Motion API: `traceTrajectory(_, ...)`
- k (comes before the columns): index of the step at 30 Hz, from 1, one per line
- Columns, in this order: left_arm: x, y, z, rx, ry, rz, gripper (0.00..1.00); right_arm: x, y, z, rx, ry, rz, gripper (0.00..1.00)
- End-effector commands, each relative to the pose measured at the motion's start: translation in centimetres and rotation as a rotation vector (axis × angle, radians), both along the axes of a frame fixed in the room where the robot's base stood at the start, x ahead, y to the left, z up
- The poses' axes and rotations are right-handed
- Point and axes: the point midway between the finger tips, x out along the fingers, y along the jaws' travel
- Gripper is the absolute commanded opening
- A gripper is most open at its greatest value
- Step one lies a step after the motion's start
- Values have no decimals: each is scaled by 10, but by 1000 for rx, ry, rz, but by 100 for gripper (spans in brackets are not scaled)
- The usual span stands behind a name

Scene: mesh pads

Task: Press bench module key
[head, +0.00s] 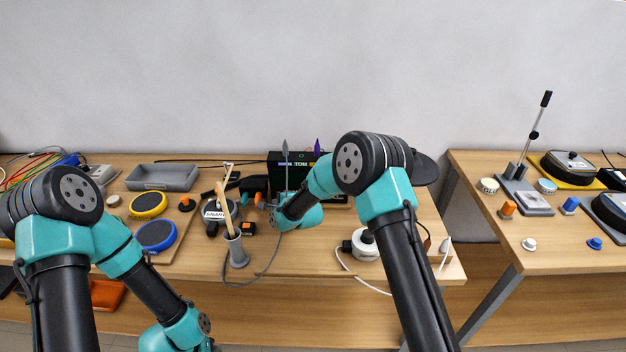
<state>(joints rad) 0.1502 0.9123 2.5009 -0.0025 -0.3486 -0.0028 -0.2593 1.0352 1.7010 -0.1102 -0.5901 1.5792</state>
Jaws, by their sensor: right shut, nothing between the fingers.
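The bench module (275,158) is a dark box with a lit, multicoloured display strip, at the back middle of the left table. My right arm reaches in front of it from the right and covers part of its front. My right gripper (284,196) is shut and empty, close in front of the module and largely masked by my wrist. The module's key cannot be made out, and I cannot tell whether the gripper touches it. My left arm is at the lower left, its gripper out of view below.
Blue (156,236) and yellow (149,205) round pads, a grey tray (162,178) and a grey holder with wooden sticks (236,250) stand left. A white round device (364,246) and cables lie right. A second table (475,170) stands across a gap.

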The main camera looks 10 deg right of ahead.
Motion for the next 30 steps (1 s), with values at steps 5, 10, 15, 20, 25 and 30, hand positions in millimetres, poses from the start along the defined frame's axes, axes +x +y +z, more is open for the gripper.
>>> traceTrajectory(5,0,0,0,0,0,0,43,2,0,0,0,0,0,0)
traceTrajectory(10,0,0,0,0,0,0,43,3,-1,0,0,0,0,0)
traceTrajectory(15,0,0,0,0,0,0,43,5,-1,0,0,0,0,0)
traceTrajectory(20,0,0,0,0,0,0,43,5,-1,0,0,0,0,0)
traceTrajectory(25,0,0,0,0,0,0,43,2,0,0,0,0,0,0)
traceTrajectory(30,0,0,0,0,0,0,43,-6,1,0,1,0,1,0)
